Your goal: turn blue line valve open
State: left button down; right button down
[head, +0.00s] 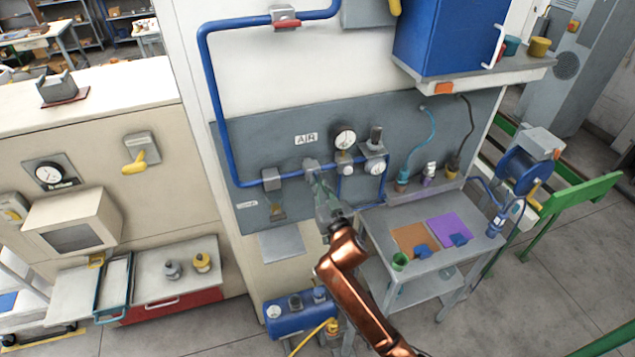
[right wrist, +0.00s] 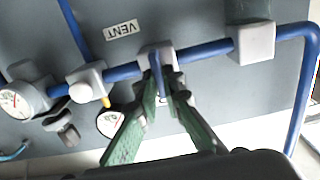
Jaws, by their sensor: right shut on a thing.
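The blue line (head: 225,110) runs down the white wall and then right across a grey panel. The valve (head: 312,164) sits on its horizontal stretch, below the AIR label. In the right wrist view the valve's grey body (right wrist: 150,52) is on the blue pipe, with a thin blue handle (right wrist: 156,72) standing roughly crosswise to the pipe. My right gripper (head: 318,188), with green fingers (right wrist: 164,94), is shut on this handle from both sides. The fingers hide part of the handle. My left gripper is not in view.
A pressure gauge (head: 344,137) and a regulator (head: 374,148) sit right of the valve. A grey block (head: 271,179) is on the pipe to its left. A small table (head: 432,238) with coloured mats stands below right, and a blue tank (head: 300,314) is below.

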jog(key=shift+n, duration=0.3)
jog(key=shift+a+f+n+p, duration=0.15)
jog(key=shift+n+p, duration=1.55)
jog(key=shift+n, duration=2.65)
jog(key=shift+a+n+p, duration=0.1)
jog(key=shift+n+p, duration=1.55)
jog(key=shift+n, duration=2.7)
jog(key=c, duration=2.2)
grip_release()
jog(key=shift+o, duration=0.6)
jog(key=shift+f, duration=0.15)
